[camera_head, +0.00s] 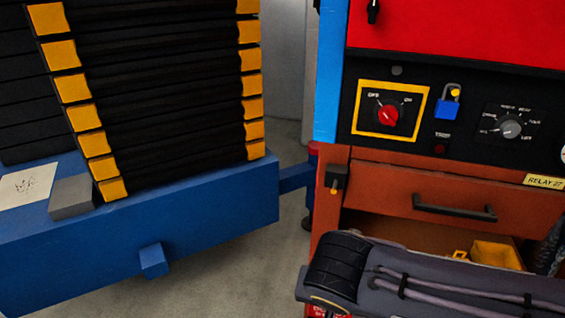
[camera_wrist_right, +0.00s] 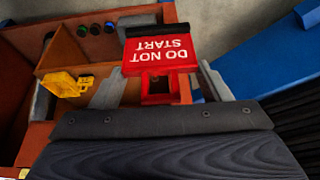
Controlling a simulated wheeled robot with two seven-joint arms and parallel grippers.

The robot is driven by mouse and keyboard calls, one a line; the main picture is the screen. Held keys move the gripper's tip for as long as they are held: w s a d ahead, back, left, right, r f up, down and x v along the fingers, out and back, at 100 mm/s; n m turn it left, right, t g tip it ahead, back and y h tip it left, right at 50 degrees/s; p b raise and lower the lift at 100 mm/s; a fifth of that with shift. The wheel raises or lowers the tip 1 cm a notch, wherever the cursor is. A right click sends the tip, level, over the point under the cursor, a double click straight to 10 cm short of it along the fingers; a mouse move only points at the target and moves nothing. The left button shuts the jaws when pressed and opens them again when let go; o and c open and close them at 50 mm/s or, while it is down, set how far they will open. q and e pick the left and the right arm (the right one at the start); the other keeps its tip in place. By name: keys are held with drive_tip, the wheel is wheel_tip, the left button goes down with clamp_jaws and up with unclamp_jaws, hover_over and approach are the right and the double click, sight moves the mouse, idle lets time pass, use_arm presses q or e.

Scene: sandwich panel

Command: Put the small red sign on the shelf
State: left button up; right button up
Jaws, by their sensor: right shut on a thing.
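The small red sign (camera_wrist_right: 160,56), with white "DO NOT START" lettering upside down in the right wrist view, has a dark strip along its top edge and a red frame-like part below. My right gripper (camera_wrist_right: 161,82) is shut on the sign, with a grey finger on each side. In the head view my right arm covers the lower right and its fingers are hidden. A small red patch with pale marks shows at the bottom edge there; I cannot tell if it is the sign. An open brown shelf space (camera_head: 385,228) lies under the drawer. My left gripper is out of view.
Yellow items lie in the brown compartment (camera_head: 497,254). The cabinet above has a red switch (camera_head: 388,115), a blue padlock (camera_head: 446,107) and a drawer handle (camera_head: 454,208). A blue base (camera_head: 200,220) with black stacked plates stands left. Bare floor lies between.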

drive_tip(key=w+d+f+p, duration=0.1)
drive_tip(key=w+d+f, duration=0.2)
drive_tip(key=w+f, duration=0.15)
drive_tip(key=w+d+f+p, duration=0.1)
drive_tip(key=w+d+f, duration=0.2)
drive_tip(key=w, duration=0.3)
drive_tip(key=w+d+f+n, duration=0.1)
drive_tip(key=d+f, duration=0.1)
drive_tip(key=f, duration=0.3)
drive_tip(key=w+d+f+n+y+p, duration=0.1)
drive_tip(key=d+f+n, duration=0.1)
drive_tip(key=f, duration=0.3)
drive_tip(key=shift+w+d, duration=0.25)
drive_tip(key=shift+d, duration=0.55)
